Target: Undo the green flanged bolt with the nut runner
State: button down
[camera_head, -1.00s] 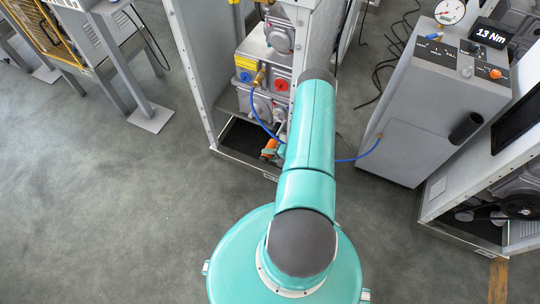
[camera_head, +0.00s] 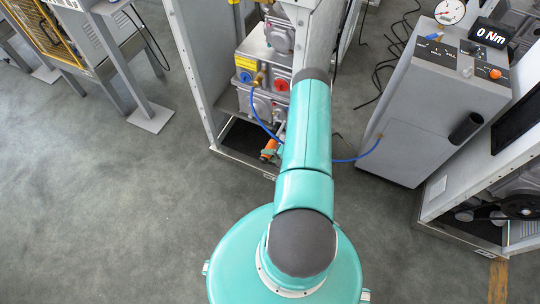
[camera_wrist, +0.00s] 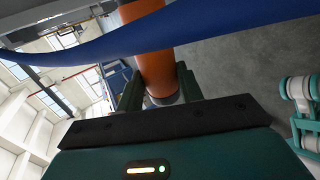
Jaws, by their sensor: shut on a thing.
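The nut runner is an orange tool (camera_wrist: 152,62) in the wrist view, gripped between the two dark fingers of my gripper (camera_wrist: 161,90). In the head view a small orange part of the nut runner (camera_head: 269,149) shows at the low front of the grey machine (camera_head: 262,92), left of my arm. My gripper itself is mostly hidden behind my arm there. A blue hose (camera_head: 345,160) runs from the tool's area to the console; a blue band crosses the wrist view (camera_wrist: 160,35). I cannot make out the green flanged bolt or whether the tool touches it.
A grey console (camera_head: 440,105) with a display reading 0 Nm (camera_head: 490,34) and a dial stands at the right. The machine's cabinet frame (camera_head: 195,65) stands left of my arm. More frames stand at both sides. Open grey floor (camera_head: 100,220) lies front left.

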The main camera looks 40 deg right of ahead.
jog(key=shift+d+r, duration=0.1)
dwell(0.3)
jog(key=s+a, duration=0.2)
jog(key=a, duration=0.5)
jog(key=shift+s, duration=0.2)
dwell(0.4)
